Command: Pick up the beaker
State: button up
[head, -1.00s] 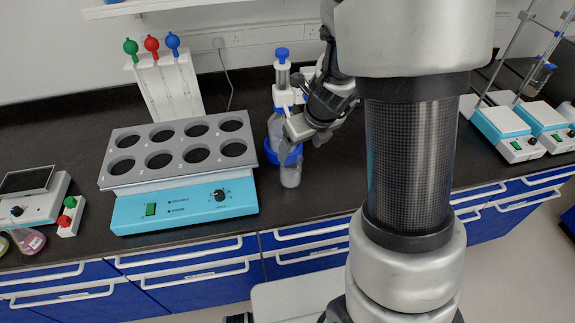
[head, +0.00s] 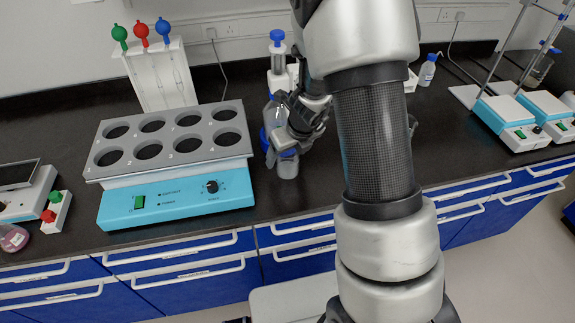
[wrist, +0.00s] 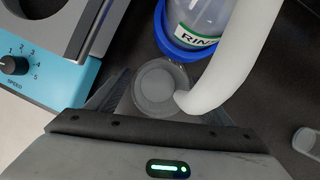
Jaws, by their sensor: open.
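The beaker (head: 287,166) is a small clear glass vessel on the black bench, in front of a dispenser bottle. In the wrist view the beaker (wrist: 154,84) is seen from above, between the dark fingers of my gripper (wrist: 163,103). The fingers are open on either side of it; whether they touch it I cannot tell. In the head view my gripper (head: 281,152) is at the beaker and hides part of it. A white curved spout (wrist: 232,55) reaches over the beaker's right side in the wrist view.
The dispenser bottle (wrist: 200,20) has a blue ring and a partly hidden label, close behind the beaker. A blue and grey block with several round wells (head: 175,170) stands to the left. Another small glass (wrist: 307,140) is at the right. The bench front edge is close.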

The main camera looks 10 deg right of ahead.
jog(key=shift+c, duration=0.3)
jog(key=c, duration=1.3)
jog(key=shift+o, duration=0.2)
jog(key=shift+r, duration=0.1)
jog(key=shift+r, duration=0.15)
